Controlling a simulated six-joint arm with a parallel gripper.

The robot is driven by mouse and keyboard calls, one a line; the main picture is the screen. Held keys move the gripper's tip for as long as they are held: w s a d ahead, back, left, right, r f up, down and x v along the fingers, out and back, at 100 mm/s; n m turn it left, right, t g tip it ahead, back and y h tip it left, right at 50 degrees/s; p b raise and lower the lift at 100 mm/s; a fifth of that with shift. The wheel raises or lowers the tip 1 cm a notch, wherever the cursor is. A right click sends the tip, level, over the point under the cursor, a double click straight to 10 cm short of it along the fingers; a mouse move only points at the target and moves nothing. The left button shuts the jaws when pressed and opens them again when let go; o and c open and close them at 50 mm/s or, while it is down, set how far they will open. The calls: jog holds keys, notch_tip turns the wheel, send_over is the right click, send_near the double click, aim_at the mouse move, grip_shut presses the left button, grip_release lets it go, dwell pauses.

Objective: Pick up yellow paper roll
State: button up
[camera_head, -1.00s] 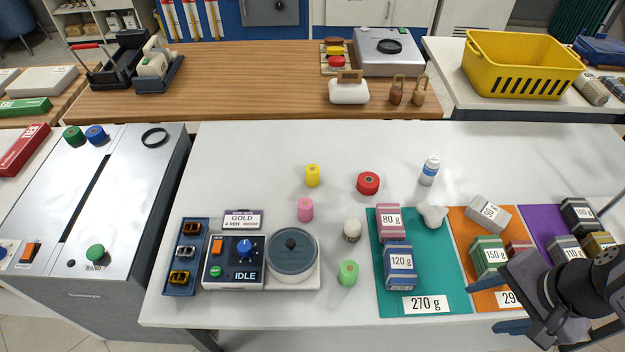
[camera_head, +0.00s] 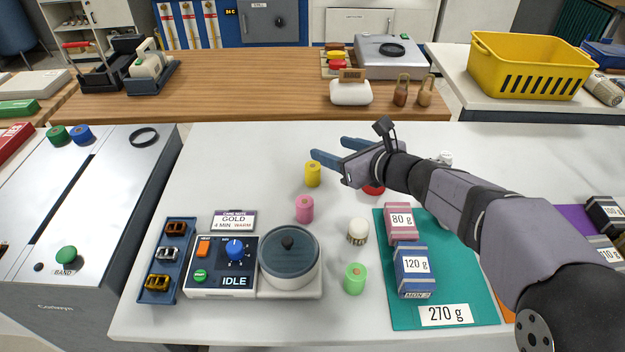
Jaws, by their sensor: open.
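The yellow paper roll (camera_head: 313,175) stands upright on the white table, left of centre toward the back. My gripper (camera_head: 328,150) is open and empty, its two blue fingers pointing left. The nearer finger's tip is just above and beside the roll's top in the picture; I cannot tell if they touch. The roll looks free on the table.
A pink roll (camera_head: 304,208), a green roll (camera_head: 355,278) and a white-topped brush-like piece (camera_head: 358,231) stand nearby. A red roll (camera_head: 374,190) is partly hidden under my gripper. A pot (camera_head: 288,255) sits at the front. The table left of the yellow roll is clear.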

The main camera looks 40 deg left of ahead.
send_near(317, 172)
jog(key=shift+x, duration=1.15)
jog(key=shift+p+x, duration=0.3)
jog(key=shift+x, duration=0.75)
jog(key=shift+w+a, duration=0.15)
jog(key=shift+p+x, duration=0.85)
jog(key=shift+x, duration=1.55)
jog(key=shift+f, duration=0.1)
jog(key=shift+c, duration=0.6)
jog(key=c, duration=1)
